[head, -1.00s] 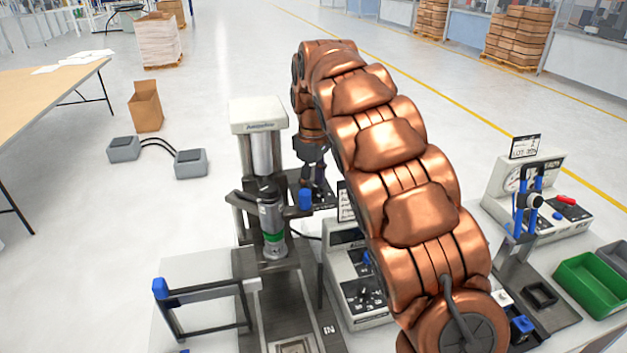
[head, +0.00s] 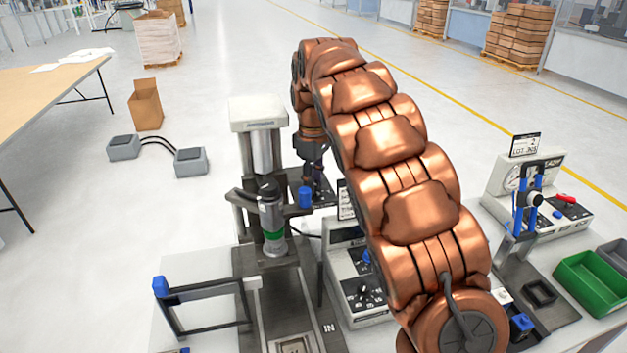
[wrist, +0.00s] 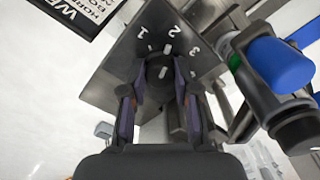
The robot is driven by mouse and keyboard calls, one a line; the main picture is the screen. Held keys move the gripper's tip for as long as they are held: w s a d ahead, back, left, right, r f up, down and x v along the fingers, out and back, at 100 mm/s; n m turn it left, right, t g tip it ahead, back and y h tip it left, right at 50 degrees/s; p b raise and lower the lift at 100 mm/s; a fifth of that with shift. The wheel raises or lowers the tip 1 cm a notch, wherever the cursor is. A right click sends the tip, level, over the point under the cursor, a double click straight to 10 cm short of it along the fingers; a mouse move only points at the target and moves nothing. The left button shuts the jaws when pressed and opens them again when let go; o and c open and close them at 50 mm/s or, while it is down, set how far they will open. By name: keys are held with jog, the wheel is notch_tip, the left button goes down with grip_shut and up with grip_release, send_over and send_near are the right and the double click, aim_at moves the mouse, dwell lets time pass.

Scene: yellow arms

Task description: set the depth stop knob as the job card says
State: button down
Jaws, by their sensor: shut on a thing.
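In the wrist view a dark round knob (wrist: 158,65) sits on a grey dial plate (wrist: 120,72) marked 1, 2 and 3. My gripper (wrist: 158,82) is shut on the knob, one finger on each side. A white mark on the knob lies roughly toward the 2; its exact setting is hard to tell. A card (wrist: 85,12) with large white letters on black is cut off at the top left. In the head view my gripper (head: 313,180) is at the dial plate beside the press column (head: 262,155), and the knob is hidden.
A blue-capped lever (wrist: 280,65) is close right of the dial in the wrist view. A grey control box (head: 345,262) stands in front, partly behind my arm. A gauge station (head: 545,200) and a green bin (head: 590,283) are at the right. Open floor lies left of the press.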

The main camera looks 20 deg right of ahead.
jog(key=shift+m, duration=0.3)
jog(key=m+b, duration=0.3)
jog(key=shift+f, duration=0.15)
jog(key=m+b, duration=0.1)
jog(key=m, duration=0.4)
jog(key=shift+b, duration=0.35)
jog(key=c, duration=0.9)
grip_release()
jog(key=shift+o, duration=0.2)
jog(key=shift+r, duration=0.2)
